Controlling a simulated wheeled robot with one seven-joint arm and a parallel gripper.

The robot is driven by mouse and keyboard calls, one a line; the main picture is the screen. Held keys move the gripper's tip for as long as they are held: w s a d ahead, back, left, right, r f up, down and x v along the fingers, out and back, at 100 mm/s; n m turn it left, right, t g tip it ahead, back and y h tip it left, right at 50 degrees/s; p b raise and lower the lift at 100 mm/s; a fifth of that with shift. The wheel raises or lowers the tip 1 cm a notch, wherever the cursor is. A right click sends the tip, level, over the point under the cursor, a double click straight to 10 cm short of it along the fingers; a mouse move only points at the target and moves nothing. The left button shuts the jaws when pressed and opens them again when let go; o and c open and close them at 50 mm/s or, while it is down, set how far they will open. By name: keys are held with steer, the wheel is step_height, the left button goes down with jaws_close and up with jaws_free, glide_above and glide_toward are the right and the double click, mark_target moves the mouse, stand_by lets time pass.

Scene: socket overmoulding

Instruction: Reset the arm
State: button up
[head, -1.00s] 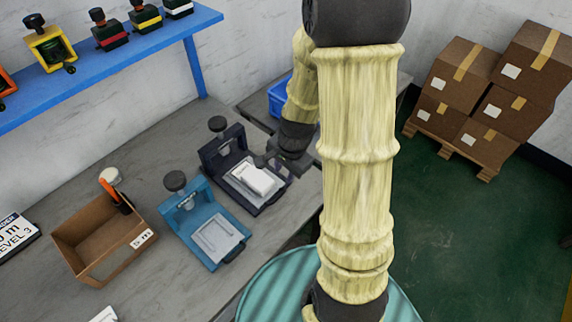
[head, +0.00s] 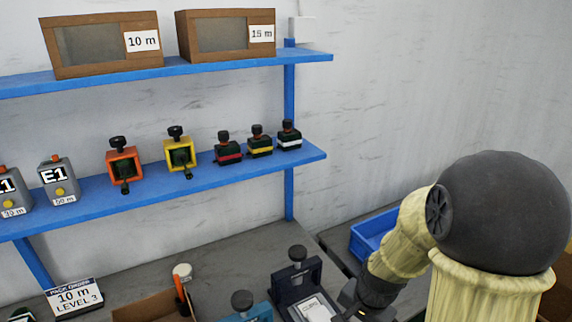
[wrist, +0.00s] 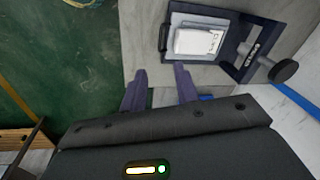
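My gripper (wrist: 160,78) is open in the wrist view, its two dark fingers apart with nothing between them. It is beside a dark press fixture (wrist: 236,48), which holds a white block (wrist: 197,41) on its plate. In the head view my arm comes down at the right, and the gripper end is at the bottom edge, too cut off to read. The same dark fixture (head: 291,287) stands just left of it, with the white block (head: 314,309) partly cut off by the frame.
A blue fixture (head: 242,309), a cardboard box (head: 150,308) and a "10 m LEVEL 3" sign (head: 75,297) are on the bench. Blue shelves (head: 180,190) carry connector moulds and wooden boxes. A blue bin (head: 372,234) is behind my arm. Green floor (wrist: 70,60) shows in the wrist view.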

steer(key=s+a+r+n, duration=0.2)
steer(key=s+r+n, duration=0.2)
steer(key=n, duration=0.4)
steer(key=shift+s+r+n+t+h, duration=0.3)
steer(key=shift+n+h, duration=0.1)
